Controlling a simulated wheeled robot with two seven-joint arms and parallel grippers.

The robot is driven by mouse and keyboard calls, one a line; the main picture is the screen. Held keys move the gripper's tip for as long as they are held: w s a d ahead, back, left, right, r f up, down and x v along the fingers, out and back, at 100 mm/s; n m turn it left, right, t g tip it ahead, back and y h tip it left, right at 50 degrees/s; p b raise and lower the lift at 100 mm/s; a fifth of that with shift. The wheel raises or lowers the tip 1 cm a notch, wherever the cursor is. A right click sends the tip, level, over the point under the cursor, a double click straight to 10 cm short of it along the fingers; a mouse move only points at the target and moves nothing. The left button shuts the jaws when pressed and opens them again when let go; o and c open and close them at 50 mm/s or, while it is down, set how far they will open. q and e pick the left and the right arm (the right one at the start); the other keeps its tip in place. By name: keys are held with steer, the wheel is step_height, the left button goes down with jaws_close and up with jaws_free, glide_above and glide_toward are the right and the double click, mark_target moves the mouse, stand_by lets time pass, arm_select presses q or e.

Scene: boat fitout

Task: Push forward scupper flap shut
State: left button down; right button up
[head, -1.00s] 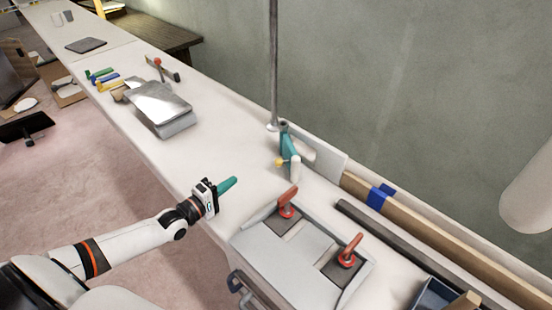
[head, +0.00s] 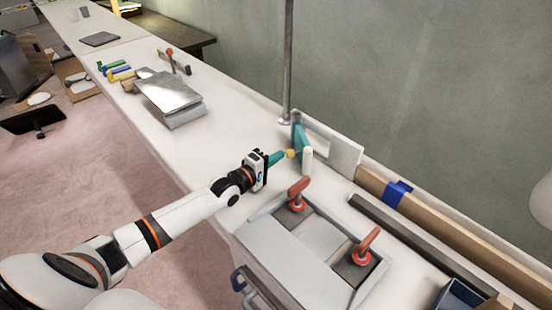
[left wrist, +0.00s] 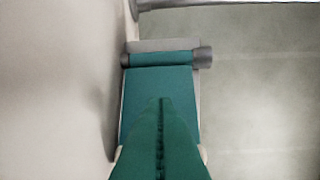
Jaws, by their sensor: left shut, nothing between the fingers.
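The scupper flap is a teal plate (head: 297,135) beside the pale upright panel (head: 343,154) near the pole in the head view. It appears to stand out at an angle from the panel. My right gripper is out of view.
A thin metal pole (head: 287,60) stands just behind the flap. A grey hatch box (head: 312,240) with red handles (head: 298,193) lies nearer on the white counter. A blue clamp (head: 397,193) grips a wooden rail at right.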

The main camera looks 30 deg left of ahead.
mark_target(302, 154)
arm_select(q)
steer(key=shift+d, duration=0.1)
steer(key=d+p, duration=0.1)
steer(key=d, duration=0.1)
steer(key=w+d, duration=0.1)
steer(key=d, duration=0.1)
steer(key=shift+d+p, duration=0.35)
steer(key=shift+w+d, duration=0.15)
steer(key=shift+d, duration=0.2)
